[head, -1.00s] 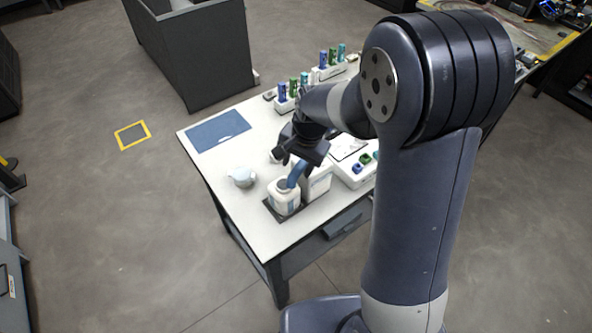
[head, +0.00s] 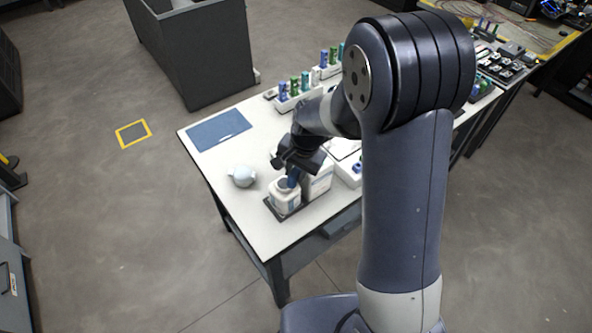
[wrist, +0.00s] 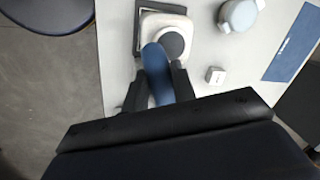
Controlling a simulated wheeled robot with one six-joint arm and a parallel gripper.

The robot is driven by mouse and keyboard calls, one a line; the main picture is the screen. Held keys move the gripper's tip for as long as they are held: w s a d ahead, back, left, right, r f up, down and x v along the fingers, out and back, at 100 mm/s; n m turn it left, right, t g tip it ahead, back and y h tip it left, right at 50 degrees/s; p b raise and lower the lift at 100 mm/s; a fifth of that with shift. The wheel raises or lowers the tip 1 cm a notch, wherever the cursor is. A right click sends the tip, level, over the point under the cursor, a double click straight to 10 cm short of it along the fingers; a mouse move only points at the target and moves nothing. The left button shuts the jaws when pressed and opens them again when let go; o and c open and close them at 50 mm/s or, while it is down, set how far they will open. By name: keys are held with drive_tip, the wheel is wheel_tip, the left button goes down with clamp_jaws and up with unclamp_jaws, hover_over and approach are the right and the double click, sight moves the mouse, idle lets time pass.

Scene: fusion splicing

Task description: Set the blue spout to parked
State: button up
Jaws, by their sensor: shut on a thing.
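The blue spout (head: 293,179) stands on top of a white container (head: 285,198) near the front of the white table. It also shows in the wrist view (wrist: 156,62), angled across the container's top (wrist: 160,22) beside a dark round cap (wrist: 173,46). My gripper (head: 295,167) is shut on the spout; in the wrist view its two dark fingers (wrist: 160,87) lie on either side of it. The gripper hides the spout's upper part in the head view.
A pale round vessel (head: 241,176) stands left of the container, with a blue mat (head: 219,130) behind it. A white box-like container (head: 319,182) stands close on the right. A small white block (wrist: 215,75) lies nearby. Racks of coloured bottles (head: 293,97) are at the back.

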clamp_jaws()
drive_tip(key=shift+d+f+n+b, duration=0.1)
drive_tip(key=shift+d+n+b, duration=0.05)
drive_tip(key=shift+n+b, duration=0.25)
drive_tip(key=shift+s+d+n, duration=0.15)
drive_tip(key=shift+n, duration=0.25)
drive_tip(key=o, duration=0.6)
unclamp_jaws()
drive_tip(key=shift+o, duration=0.2)
drive_tip(key=shift+r, duration=0.2)
drive_tip(key=w+b+v, duration=0.1)
drive_tip(key=v, duration=0.9)
drive_tip(key=shift+s+r, duration=0.3)
drive_tip(key=shift+s, duration=0.1)
drive_tip(key=shift+d, duration=0.1)
